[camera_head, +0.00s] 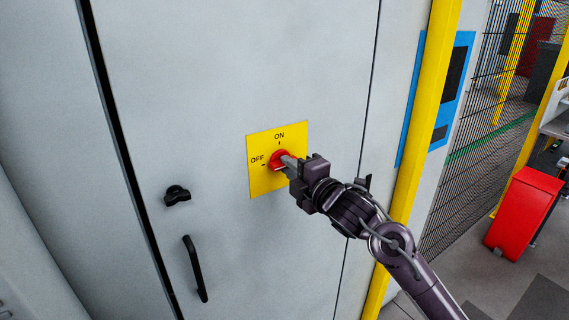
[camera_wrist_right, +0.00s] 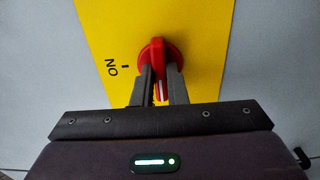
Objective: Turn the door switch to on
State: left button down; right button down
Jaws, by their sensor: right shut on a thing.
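The red door switch (camera_head: 275,157) sits on a yellow plate (camera_head: 263,183) marked ON at the top and OFF at the left. In the right wrist view the knob (camera_wrist_right: 160,54) has its raised grip between my fingers, with a white mark on the near end. The ON label lies to the left there, and the white mark does not point at it. The OFF label is hidden in that view. My right gripper (camera_head: 285,161) is shut on the knob; its fingers (camera_wrist_right: 161,76) lie on both sides of the grip. My left gripper is not in view.
The switch is on a grey cabinet door (camera_head: 220,70) with a black handle (camera_head: 195,268) and a black latch knob (camera_head: 177,195). A yellow post (camera_head: 424,120) and mesh fence (camera_head: 465,145) stand at the right. A red box (camera_head: 522,212) stands beyond.

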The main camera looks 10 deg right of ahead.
jog(key=shift+m+p, duration=1.6)
jog(key=shift+m, duration=0.7)
